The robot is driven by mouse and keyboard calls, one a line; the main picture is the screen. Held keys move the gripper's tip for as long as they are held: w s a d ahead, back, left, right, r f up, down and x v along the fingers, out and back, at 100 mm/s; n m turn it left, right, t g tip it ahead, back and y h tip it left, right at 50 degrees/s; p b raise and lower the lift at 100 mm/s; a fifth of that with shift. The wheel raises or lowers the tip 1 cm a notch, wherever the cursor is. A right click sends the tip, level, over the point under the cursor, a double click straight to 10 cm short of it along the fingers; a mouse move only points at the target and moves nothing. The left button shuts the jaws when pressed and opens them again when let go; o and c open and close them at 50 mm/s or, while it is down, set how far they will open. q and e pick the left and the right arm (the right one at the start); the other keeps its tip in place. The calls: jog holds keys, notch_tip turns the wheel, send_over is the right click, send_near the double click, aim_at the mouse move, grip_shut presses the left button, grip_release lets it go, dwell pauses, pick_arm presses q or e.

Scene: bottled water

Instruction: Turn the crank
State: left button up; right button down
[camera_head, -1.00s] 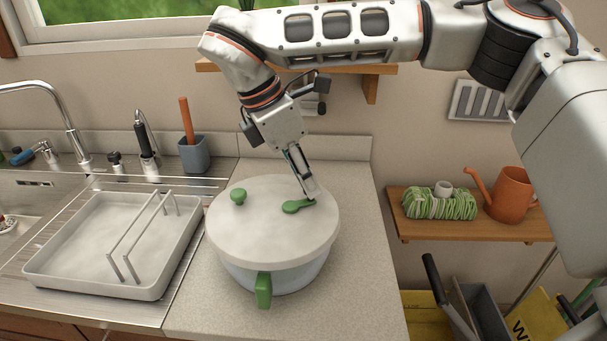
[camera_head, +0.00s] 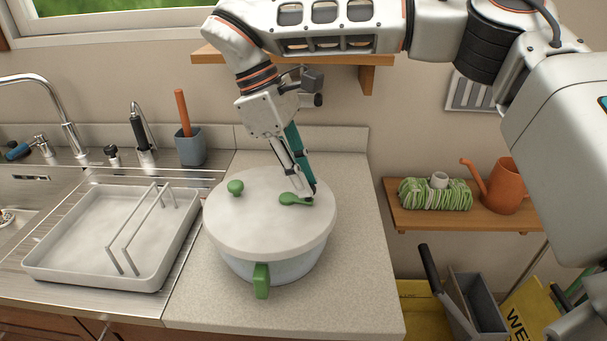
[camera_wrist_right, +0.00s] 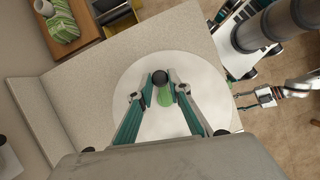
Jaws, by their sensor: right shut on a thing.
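The crank (camera_head: 292,199) is a short green arm on the round white lid (camera_head: 262,232) of a clear bowl (camera_head: 285,271) with a green handle (camera_head: 261,281). My right gripper (camera_head: 312,193) reaches down from above and is shut on the crank's outer end, at the right of the lid. In the right wrist view, a dark round knob (camera_wrist_right: 160,77) and the green crank (camera_wrist_right: 165,97) show between the fingers. My left gripper (camera_wrist_right: 242,99) shows small at the right of the wrist view, open and away from the bowl. It is not in the head view.
A second green knob (camera_head: 235,187) stands on the lid's left. A white tray (camera_head: 95,276) with a wire rack sits left by the sink. A grey cup (camera_head: 190,148) stands behind. The counter (camera_head: 350,270) right of the bowl is clear. A wooden shelf (camera_head: 460,217) is farther right.

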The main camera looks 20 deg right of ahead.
dwell(0.4)
jog(key=c, duration=1.9)
grip_release()
jog(key=v, duration=1.2)
jog(key=shift+d, duration=0.1)
